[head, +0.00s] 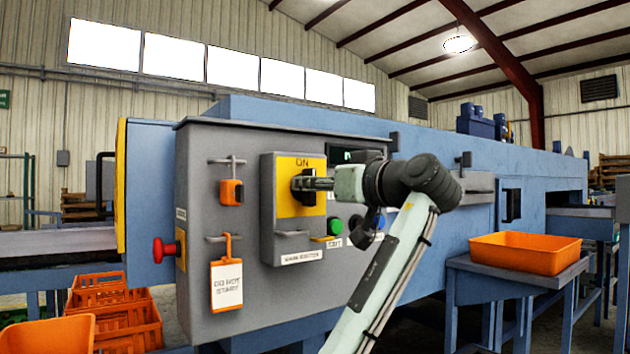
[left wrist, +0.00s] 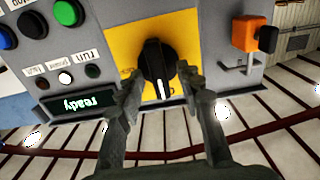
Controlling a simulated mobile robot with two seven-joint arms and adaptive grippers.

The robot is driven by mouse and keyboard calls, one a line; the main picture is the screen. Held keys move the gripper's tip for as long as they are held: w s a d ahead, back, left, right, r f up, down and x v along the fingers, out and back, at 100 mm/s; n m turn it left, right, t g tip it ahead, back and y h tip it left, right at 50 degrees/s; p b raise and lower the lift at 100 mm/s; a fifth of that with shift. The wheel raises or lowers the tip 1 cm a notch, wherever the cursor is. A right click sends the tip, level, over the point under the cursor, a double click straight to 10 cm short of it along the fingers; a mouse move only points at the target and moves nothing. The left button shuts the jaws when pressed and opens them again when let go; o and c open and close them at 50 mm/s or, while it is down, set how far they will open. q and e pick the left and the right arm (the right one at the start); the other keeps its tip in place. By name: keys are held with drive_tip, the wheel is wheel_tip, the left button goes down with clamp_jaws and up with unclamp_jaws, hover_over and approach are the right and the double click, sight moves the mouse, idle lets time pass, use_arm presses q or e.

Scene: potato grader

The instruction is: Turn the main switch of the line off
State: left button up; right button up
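The main switch is a black rotary knob (left wrist: 158,68) on a yellow plate (head: 314,206) marked ON at its top, on the grey control cabinet (head: 222,147). In the left wrist view, which is upside down, the knob's white mark points toward the ON side. My left gripper (head: 299,184) is at the knob. In the left wrist view its two fingers (left wrist: 157,82) stand one on each side of the knob, apart from each other, with no clear grip on it. In the head view the gripper partly hides the knob. My right gripper is not in view.
A green button (head: 335,226) and a blue button (head: 378,221) sit right of the switch. A display (left wrist: 77,105) reads "ready". An orange padlock (head: 231,192) and a tag (head: 226,284) hang left. An orange bin (head: 525,253) stands right.

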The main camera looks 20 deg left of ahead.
use_arm(q)
drive_tip(key=shift+w+a, duration=0.1)
drive_tip(key=shift+a, duration=0.05)
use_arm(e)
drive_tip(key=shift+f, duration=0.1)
use_arm(q)
drive_tip(key=shift+c, duration=0.6)
clamp_jaws()
drive_tip(key=shift+m, duration=0.4)
drive_tip(key=shift+w+d+f+m, duration=0.1)
drive_tip(key=shift+m, duration=2.75)
drive_tip(key=shift+w+d+f+m, duration=0.1)
drive_tip(key=shift+f+m, duration=0.05)
drive_tip(key=shift+m, duration=2.65)
drive_tip(key=shift+w+d+f+m, duration=0.1)
drive_tip(key=shift+m, duration=2.75)
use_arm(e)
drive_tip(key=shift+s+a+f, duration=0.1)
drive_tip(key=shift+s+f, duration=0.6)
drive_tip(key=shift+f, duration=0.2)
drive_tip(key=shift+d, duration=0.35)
